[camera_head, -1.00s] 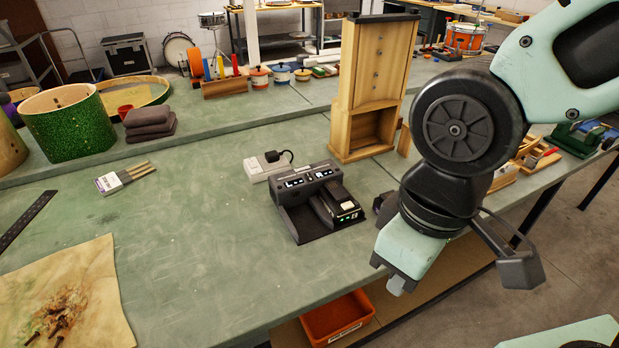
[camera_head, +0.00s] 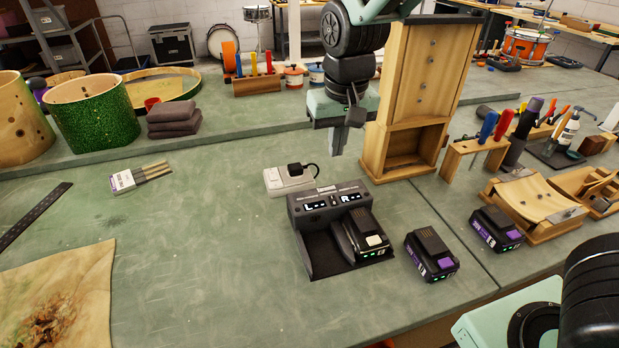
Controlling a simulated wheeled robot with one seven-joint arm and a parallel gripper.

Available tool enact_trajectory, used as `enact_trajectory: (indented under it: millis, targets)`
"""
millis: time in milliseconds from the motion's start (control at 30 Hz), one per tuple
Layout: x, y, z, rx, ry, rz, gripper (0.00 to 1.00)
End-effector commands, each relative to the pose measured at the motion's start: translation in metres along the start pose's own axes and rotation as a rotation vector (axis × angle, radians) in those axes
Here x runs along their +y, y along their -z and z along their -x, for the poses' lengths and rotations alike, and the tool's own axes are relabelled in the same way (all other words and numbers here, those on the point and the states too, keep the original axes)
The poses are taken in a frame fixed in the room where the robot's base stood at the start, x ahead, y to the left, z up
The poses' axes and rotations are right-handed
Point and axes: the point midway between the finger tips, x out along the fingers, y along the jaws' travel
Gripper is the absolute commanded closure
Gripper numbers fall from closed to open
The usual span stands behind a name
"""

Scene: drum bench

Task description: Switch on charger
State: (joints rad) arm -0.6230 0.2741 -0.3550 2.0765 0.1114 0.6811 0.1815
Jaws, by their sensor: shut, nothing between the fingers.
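The dark charger (camera_head: 325,200) stands on the green bench, its back panel showing lit white "L" and "R" displays. A battery (camera_head: 362,236) sits in its right bay; the left bay (camera_head: 322,253) is empty. Behind the charger lies a white socket block (camera_head: 288,181) with a black plug and cable (camera_head: 296,170) in it. Any switch on the block is too small to make out. My gripper (camera_head: 338,149) is shut and empty, pointing down. In the picture it appears above and behind the charger, right of the plug, apart from both.
Two loose batteries (camera_head: 431,254) (camera_head: 495,229) lie right of the charger. A tall wooden cabinet (camera_head: 425,95) stands close right of my gripper. A tool rack (camera_head: 480,150) and wooden jigs (camera_head: 536,205) are farther right. The bench left of the charger is mostly clear.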

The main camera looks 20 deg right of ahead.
Motion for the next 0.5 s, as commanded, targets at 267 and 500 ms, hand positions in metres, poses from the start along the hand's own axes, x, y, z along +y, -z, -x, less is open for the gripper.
enact_trajectory:
  millis: [267,500]
  targets:
    - [0.0065,0.0091,-0.0011,0.010,-0.014,-0.023,1.00]
    - [0.0065,0.0085,-0.0044,0.008,-0.014,-0.022,1.00]
